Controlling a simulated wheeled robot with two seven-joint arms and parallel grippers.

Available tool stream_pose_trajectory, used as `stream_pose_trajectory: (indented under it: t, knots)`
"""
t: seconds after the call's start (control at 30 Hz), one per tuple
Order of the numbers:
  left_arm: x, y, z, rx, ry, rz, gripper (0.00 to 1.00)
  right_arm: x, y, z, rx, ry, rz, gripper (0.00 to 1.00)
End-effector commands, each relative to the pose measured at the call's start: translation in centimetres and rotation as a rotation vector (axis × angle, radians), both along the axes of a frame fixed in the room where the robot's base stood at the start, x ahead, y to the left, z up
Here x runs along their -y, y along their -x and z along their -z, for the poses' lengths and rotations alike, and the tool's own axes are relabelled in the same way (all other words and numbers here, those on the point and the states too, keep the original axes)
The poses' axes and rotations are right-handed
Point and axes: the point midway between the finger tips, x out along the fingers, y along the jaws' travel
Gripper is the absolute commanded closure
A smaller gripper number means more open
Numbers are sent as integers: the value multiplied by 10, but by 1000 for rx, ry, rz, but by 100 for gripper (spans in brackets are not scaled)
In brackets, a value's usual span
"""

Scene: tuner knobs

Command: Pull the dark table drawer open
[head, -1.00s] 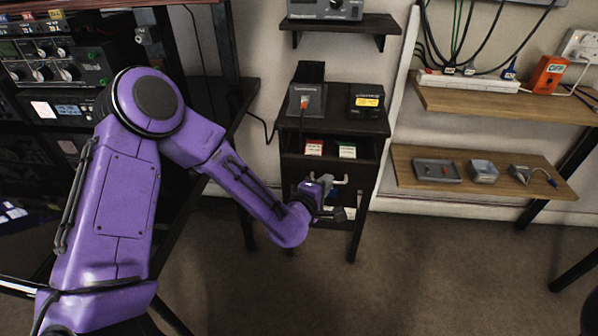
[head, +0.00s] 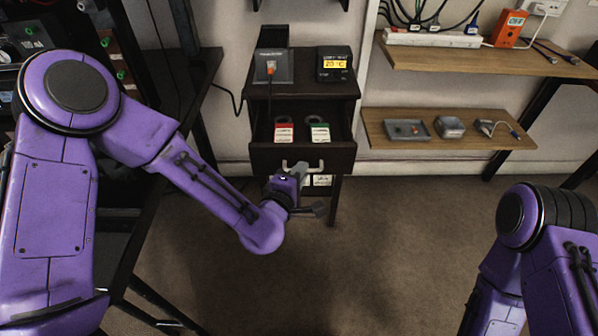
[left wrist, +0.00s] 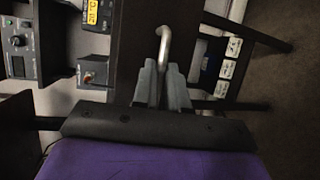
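The dark table (head: 335,87) stands against the wall. Its drawer (head: 275,160) is pulled out, and its inside shows from above. The drawer's pale handle (head: 302,163) is on its front; in the left wrist view the handle (left wrist: 163,42) runs down between the fingers. My left gripper (head: 296,178) is at the drawer front. In the left wrist view its fingers (left wrist: 162,84) are closed about the handle, one on each side. My right arm shows at the right of the head view, with its gripper out of sight.
A red-labelled item (head: 284,132) and a green-labelled item (head: 319,132) lie in the drawer. A dark box (head: 272,68) and a yellow-display device (head: 334,65) stand on the table. Wooden shelves (head: 470,143) are to the right. The carpet (head: 390,260) in front is clear.

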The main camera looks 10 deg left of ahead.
Motion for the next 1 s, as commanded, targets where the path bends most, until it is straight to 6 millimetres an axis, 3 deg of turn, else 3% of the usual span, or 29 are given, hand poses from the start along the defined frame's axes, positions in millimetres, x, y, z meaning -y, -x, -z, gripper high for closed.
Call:
stream_pose_trajectory:
  t: [0.07, 0.4, 0.47, 0.63, 0.73, 0.8, 1.0]
  knots:
    - [0, 0, 0, -1, 0, 1, 65, 0, 0, 0, 0, 0, 0, 100]
    - [-2, 4, -1, 1, 0, -1, 65, 0, 0, 0, 0, 0, 0, 100]
    - [-3, 13, -3, -1, -1, 0, 65, 0, 0, -1, 0, 0, 0, 100]
    - [-10, 54, -11, -1, 0, 1, 65, 0, 0, -2, 0, 0, 0, 100]
    - [-15, 82, -22, -5, -4, 2, 65, 0, 0, -20, 0, 0, 0, 100]
    - [-15, 86, -27, -4, -8, 0, 65, 0, 0, -41, 0, 0, 0, 100]
    - [-18, 100, -24, -2, -3, 1, 65, 0, 0, -60, 0, 0, 0, 100]
